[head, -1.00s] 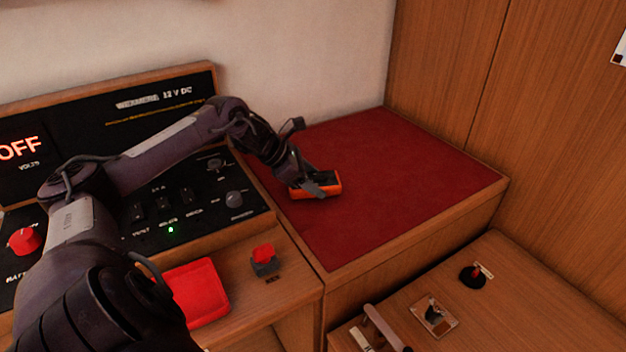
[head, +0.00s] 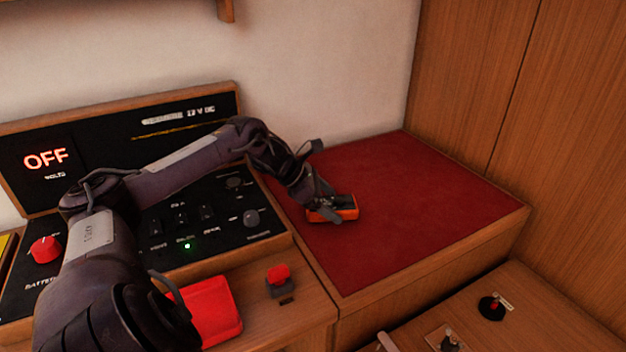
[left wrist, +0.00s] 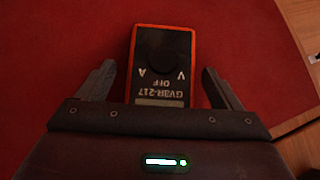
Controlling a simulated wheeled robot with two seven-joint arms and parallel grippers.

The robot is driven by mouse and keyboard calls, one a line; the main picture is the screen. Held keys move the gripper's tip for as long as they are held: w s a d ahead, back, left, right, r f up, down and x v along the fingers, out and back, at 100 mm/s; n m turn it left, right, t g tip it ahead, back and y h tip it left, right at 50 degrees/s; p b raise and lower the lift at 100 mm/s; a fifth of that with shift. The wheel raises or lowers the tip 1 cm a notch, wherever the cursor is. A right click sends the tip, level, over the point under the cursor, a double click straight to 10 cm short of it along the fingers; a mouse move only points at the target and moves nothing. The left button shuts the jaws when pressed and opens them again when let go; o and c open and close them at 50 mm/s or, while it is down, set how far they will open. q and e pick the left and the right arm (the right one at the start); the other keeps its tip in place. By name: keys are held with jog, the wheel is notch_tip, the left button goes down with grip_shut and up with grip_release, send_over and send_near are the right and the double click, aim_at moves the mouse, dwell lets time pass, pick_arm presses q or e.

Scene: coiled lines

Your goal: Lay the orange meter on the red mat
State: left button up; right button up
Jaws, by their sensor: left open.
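The orange meter (head: 345,209) lies on the red mat (head: 420,200), near the mat's left side. In the left wrist view the meter (left wrist: 162,65) lies face up, with a dark face, a round dial and upside-down lettering, and red mat (left wrist: 60,60) around it. My left gripper (head: 328,208) is at the meter, low over the mat. In the left wrist view its two fingers (left wrist: 160,85) stand apart on either side of the meter's near end, with gaps to both sides. My right gripper is not in view.
A black switch panel (head: 200,215) with a lit OFF display stands left of the mat. A red tray (head: 212,312) and a red switch (head: 279,278) are on the wooden ledge in front. Wooden walls (head: 470,90) close off the right. The mat's right part is clear.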

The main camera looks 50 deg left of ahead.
aim_at(334, 201)
pick_arm(q)
jog(key=shift+s+a+r+b, duration=0.3)
jog(key=shift+s+a+r, duration=0.05)
jog(key=shift+s+a, duration=0.2)
jog(key=shift+s+r, duration=0.25)
jog(key=shift+r, duration=0.65)
jog(key=r+p, duration=0.1)
jog(key=p, duration=0.1)
jog(key=shift+s+a+p, duration=0.1)
jog(key=shift+p, duration=0.3)
jog(key=p+v, duration=0.2)
jog(key=shift+s+a+f+p, duration=0.1)
jog(key=shift+s+p, duration=0.05)
jog(key=shift+p, duration=0.2)
jog(key=b+v, duration=0.2)
jog(key=v, duration=0.3)
jog(key=shift+s+a, duration=0.15)
jog(key=shift+s, duration=0.1)
